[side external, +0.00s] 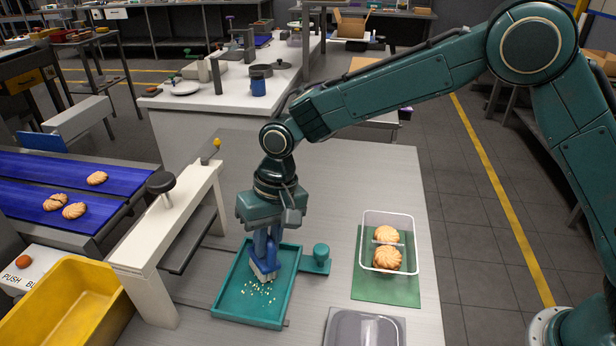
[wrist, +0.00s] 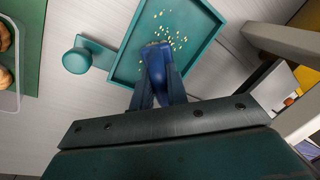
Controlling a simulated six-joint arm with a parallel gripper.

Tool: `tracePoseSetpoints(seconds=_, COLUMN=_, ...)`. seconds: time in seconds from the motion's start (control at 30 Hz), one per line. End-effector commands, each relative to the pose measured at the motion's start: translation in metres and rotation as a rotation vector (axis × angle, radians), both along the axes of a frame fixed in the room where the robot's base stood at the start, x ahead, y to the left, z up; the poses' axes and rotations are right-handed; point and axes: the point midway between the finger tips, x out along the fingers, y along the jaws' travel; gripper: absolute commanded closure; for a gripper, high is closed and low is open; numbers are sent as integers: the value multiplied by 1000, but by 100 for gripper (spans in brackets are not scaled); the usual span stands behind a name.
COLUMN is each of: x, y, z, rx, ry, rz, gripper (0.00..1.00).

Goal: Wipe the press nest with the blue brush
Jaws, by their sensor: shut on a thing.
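My gripper (side external: 268,235) is above the teal tray-like nest (side external: 223,302) and is shut on the blue brush (side external: 265,254). The brush points down, its pale bristles at or just above the nest floor; I cannot tell if they touch. Pale crumbs lie scattered on the nest floor, in front of and around the brush. A teal knob (side external: 321,252) is joined to the nest's right side. In the wrist view, the brush (wrist: 156,52) shows between my fingers (wrist: 158,90), with crumbs beyond it in the nest (wrist: 205,42).
A white press frame with a dark knob (side external: 160,183) stands left of the nest. A clear box (side external: 409,245) with two biscuits sits on a green mat (side external: 385,289) at right. A grey-lidded container (side external: 365,328) is at the front edge. A blue belt (side external: 120,183) and yellow bin (side external: 68,305) lie left.

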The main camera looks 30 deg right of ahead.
Motion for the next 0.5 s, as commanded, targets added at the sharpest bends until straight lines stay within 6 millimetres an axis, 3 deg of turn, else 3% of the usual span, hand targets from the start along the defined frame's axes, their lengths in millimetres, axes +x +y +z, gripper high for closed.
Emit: tracePoseSetpoints(seconds=0.5, x=-8, y=8, z=0, rx=0, ry=0, rz=1, gripper=100)
